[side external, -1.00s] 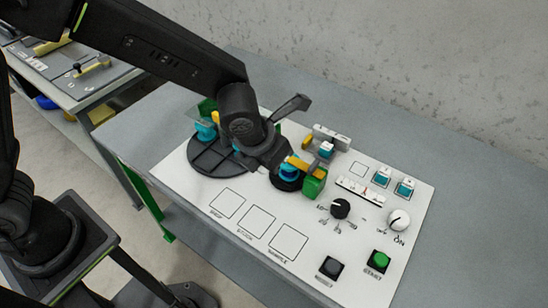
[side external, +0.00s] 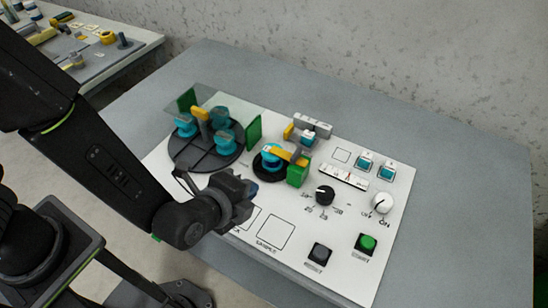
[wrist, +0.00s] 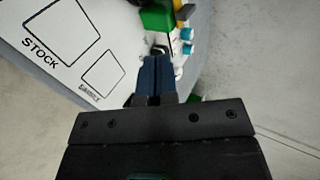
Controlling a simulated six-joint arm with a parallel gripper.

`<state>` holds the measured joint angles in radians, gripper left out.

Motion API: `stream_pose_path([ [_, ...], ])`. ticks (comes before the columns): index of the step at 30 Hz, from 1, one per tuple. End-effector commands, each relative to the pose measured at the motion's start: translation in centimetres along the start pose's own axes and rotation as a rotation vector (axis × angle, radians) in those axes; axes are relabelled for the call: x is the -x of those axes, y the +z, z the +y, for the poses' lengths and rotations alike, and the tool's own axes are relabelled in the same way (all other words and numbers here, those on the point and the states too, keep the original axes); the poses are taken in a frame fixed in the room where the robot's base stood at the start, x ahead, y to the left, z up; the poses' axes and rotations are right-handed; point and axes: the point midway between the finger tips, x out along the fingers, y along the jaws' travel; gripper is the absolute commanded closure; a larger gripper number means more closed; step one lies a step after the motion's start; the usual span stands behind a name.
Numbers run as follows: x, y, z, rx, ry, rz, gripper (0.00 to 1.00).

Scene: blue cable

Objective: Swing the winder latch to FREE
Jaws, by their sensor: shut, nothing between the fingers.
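The small black winder disc (side external: 257,190) has a teal hub (side external: 271,157) on the white panel. A yellow bar (side external: 289,155) reaches across from the hub towards a green block (side external: 297,176); I cannot tell which part is the latch, and no FREE mark is readable. My gripper (side external: 251,187) is low over the panel, just in front of and left of this disc, apart from the yellow bar as far as I see. In the wrist view its dark blue fingers (wrist: 157,62) are together and empty, with a green block (wrist: 157,17) beyond them.
A large dark disc (side external: 206,158) with teal posts, a yellow piece and green plates stands at the left. A grey block (side external: 313,123) stands behind. Knobs (side external: 324,195), (side external: 381,203) and buttons (side external: 367,243), (side external: 319,254) are at the right. Bare table surrounds the panel.

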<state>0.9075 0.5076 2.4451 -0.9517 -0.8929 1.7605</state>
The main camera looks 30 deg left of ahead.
Motion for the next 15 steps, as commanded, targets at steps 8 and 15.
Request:
stream_pose_path([
  [8,0.31,1.2,0.04,0.041,-0.038,-0.054,1.0],
  [15,0.17,1.16,0.02,0.04,-0.037,-0.053,1.0],
])
